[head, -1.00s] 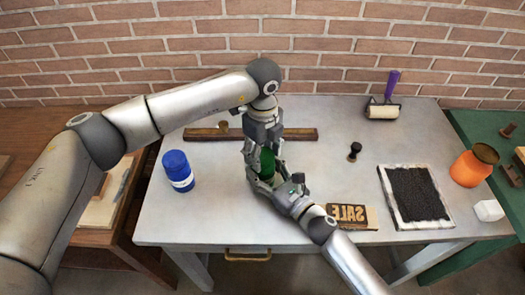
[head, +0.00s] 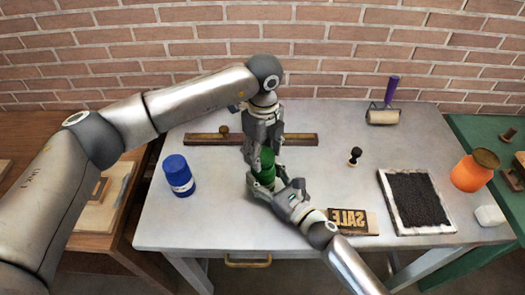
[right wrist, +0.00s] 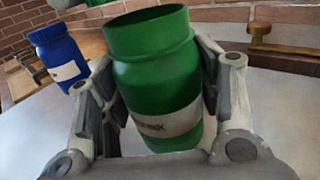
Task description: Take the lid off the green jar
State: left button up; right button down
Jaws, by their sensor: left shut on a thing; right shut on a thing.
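The green jar (head: 264,180) stands near the middle of the grey table in the head view. My right gripper (head: 268,188) is shut around its body from the front right. In the right wrist view the jar (right wrist: 155,85) fills the middle, upright to slightly tilted, with a pale label and a round rim at the top.
A blue jar (head: 178,175) stands to the left. A long wooden bar (head: 300,139) lies behind.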

aim_at(263, 155)
pick_arm(q)
jog(key=shift+r, duration=2)
pick_arm(e)
jog(key=shift+c, duration=1.8)
grip_release()
jog(key=shift+d, duration=0.1)
